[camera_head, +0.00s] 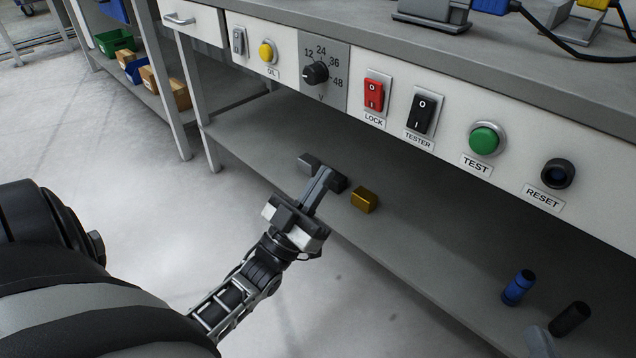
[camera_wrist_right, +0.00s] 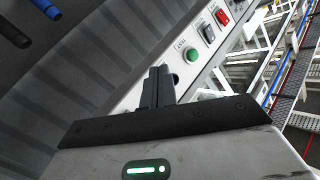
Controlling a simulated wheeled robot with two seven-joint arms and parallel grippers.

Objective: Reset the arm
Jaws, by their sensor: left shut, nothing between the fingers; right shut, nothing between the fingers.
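My left gripper (camera_head: 322,180) reaches in from the left in the head view, in front of the lower shelf. Its fingers are shut and empty, and it appears to overlap a small dark block behind it. My right gripper (camera_wrist_right: 158,84) shows in the right wrist view, its fingers shut together and empty. The fingers point toward the control panel, near the green TEST button (camera_wrist_right: 191,53) in the picture; contact is not visible. In the head view the green TEST button (camera_head: 486,139) is uncovered, with the dark RESET button (camera_head: 557,173) to its right.
The panel also bears a red LOCK switch (camera_head: 374,94), a black TESTER switch (camera_head: 422,112), a voltage knob (camera_head: 315,73) and a yellow button (camera_head: 267,52). On the lower shelf are a gold block (camera_head: 364,200), a blue cylinder (camera_head: 517,287) and a black cylinder (camera_head: 570,319).

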